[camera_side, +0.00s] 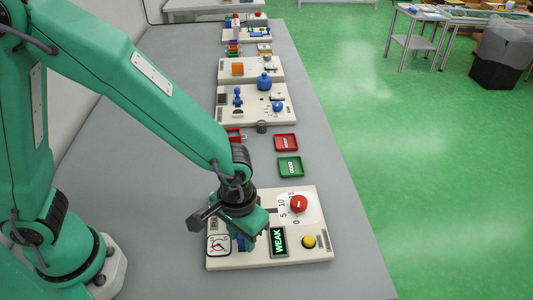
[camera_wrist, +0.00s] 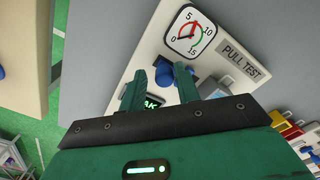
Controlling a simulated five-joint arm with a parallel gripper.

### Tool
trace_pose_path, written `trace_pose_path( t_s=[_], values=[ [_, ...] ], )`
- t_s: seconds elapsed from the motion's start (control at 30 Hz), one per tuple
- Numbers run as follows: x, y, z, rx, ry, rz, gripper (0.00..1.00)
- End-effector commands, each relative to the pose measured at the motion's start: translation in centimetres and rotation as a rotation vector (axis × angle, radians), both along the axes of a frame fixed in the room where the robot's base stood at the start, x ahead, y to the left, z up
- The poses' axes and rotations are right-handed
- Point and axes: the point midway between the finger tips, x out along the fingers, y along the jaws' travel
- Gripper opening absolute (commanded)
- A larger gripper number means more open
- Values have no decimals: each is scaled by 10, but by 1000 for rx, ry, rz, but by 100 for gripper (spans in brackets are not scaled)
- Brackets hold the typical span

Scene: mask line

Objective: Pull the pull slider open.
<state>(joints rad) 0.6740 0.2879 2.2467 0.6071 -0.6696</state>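My gripper (camera_wrist: 161,72) points down at a cream panel labelled PULL TEST (camera_wrist: 239,60); the panel also shows in the side view (camera_side: 250,262). Its two green fingers are apart. A blue knob (camera_wrist: 164,75), seemingly the pull slider's handle, shows between the fingertips in the wrist view. I cannot tell whether the fingers touch it. In the side view a bit of blue (camera_side: 241,243) shows beside the gripper, which hides most of the slider. A dark display (camera_side: 278,241) reads WEAK in green.
The panel also has a red knob (camera_side: 299,204) on a numbered scale and a yellow button (camera_side: 309,241). A green tray (camera_side: 290,167) and a red tray (camera_side: 286,142) lie behind it. More panels stand farther along the grey table (camera_side: 340,225).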

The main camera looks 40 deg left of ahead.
Motion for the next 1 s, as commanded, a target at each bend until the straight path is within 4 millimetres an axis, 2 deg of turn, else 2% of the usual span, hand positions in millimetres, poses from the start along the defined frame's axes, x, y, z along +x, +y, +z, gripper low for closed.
trace_pose_path(
  t_s=[0.53, 0.77, 1.0],
  values=[
    [2, 1, 7, -2, -2, 4, 42],
    [2, 1, 27, -3, -4, 3, 42],
    [1, 0, 57, -3, -4, 3, 42]
  ],
)
